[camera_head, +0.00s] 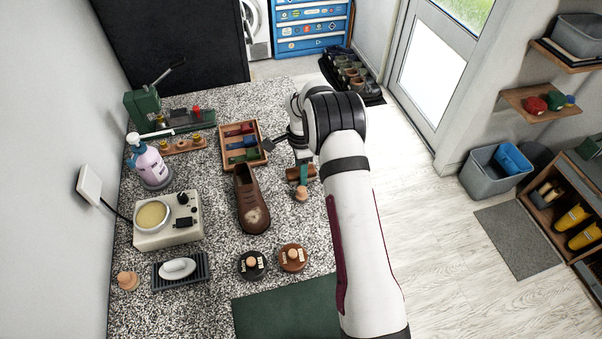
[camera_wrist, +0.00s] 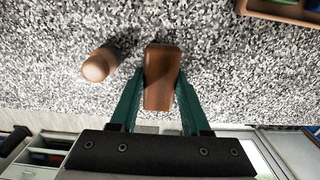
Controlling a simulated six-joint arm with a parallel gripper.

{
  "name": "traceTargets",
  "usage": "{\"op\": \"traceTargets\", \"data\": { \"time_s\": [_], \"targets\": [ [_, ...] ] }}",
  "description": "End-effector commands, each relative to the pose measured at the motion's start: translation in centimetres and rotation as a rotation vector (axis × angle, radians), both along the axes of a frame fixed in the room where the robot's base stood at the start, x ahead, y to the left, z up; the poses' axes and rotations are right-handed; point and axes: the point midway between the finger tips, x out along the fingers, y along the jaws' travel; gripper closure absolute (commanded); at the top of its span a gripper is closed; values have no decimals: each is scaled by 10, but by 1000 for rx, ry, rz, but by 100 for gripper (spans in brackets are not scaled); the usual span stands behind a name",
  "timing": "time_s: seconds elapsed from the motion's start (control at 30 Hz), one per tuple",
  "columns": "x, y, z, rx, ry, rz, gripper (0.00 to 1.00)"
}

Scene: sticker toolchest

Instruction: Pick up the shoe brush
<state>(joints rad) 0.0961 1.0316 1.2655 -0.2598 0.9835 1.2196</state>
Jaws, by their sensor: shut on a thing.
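The shoe brush shows in the head view as a small brown wooden block (camera_head: 292,175) near the right edge of the speckled counter. In the wrist view the brush (camera_wrist: 163,72) lies lengthwise between the two green fingers of my gripper (camera_wrist: 160,85). The fingers touch its sides and are shut on it. In the head view my gripper (camera_head: 303,173) comes down over the brush and hides its middle. Its bristles are not visible. I cannot tell whether the brush rests on the counter or is slightly raised.
A wooden knob (camera_head: 301,195) stands close to the brush and also shows in the wrist view (camera_wrist: 96,67). A brown shoe (camera_head: 250,205) and a wooden tray (camera_head: 262,155) with colored items are to the left. Two round tins (camera_head: 292,258) (camera_head: 252,265) and a green mat (camera_head: 285,312) lie nearer.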

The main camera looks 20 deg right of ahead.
Motion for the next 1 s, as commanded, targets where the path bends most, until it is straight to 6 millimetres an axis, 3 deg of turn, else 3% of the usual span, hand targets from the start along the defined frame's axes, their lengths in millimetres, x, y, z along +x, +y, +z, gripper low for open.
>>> {"op": "traceTargets", "data": {
  "time_s": [0.33, 0.57, 1.0],
  "targets": [
    [1, 0, 7, 0, -2, 0, 100],
    [-1, -3, 45, -2, 0, -2, 100],
    [-60, -82, 102, -2, 0, -4, 100]
  ]
}}
